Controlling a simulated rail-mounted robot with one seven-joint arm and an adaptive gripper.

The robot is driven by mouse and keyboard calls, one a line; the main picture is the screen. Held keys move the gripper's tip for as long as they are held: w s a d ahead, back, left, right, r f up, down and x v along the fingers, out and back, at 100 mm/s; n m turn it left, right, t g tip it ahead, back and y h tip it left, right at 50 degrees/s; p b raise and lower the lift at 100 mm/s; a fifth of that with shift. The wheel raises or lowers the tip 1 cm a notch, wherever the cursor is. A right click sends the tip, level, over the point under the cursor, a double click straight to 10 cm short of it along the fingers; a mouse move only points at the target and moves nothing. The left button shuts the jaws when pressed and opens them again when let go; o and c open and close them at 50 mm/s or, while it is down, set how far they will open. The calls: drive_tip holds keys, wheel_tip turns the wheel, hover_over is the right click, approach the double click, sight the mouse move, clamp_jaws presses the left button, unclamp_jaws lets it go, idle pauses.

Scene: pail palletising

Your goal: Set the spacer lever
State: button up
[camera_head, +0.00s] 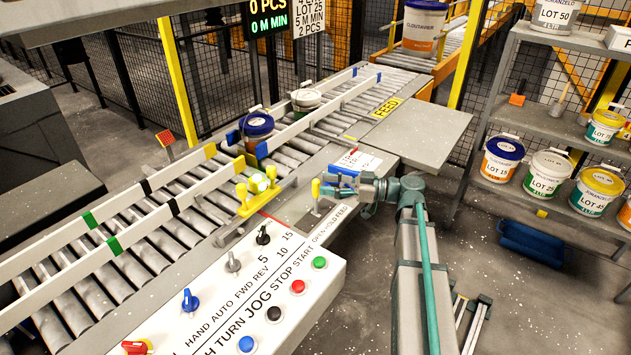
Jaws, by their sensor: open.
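A lever with a yellow knob (316,187) stands upright on the grey conveyor edge, beside lettering that seems to read OPEN HOLD FEED. I take it to be the spacer lever. My gripper (335,182) is open and sits just right of the lever, pointing left at it. The jaws look empty, and I cannot tell whether they touch the lever. A yellow spacer device (245,196) with round pale parts stands at the conveyor rail, left of the lever. The lever's exact setting is too small to read.
The control panel (225,300) with knobs and buttons lies close in front. A blue-lidded pail (257,126) and a green-banded pail (306,101) stand on the roller conveyor (150,215). A pail shelf (530,122) stands at right.

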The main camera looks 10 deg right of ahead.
sight(316, 183)
drive_tip(key=shift+x, duration=2)
drive_tip(key=shift+c, duration=0.2)
clamp_jaws()
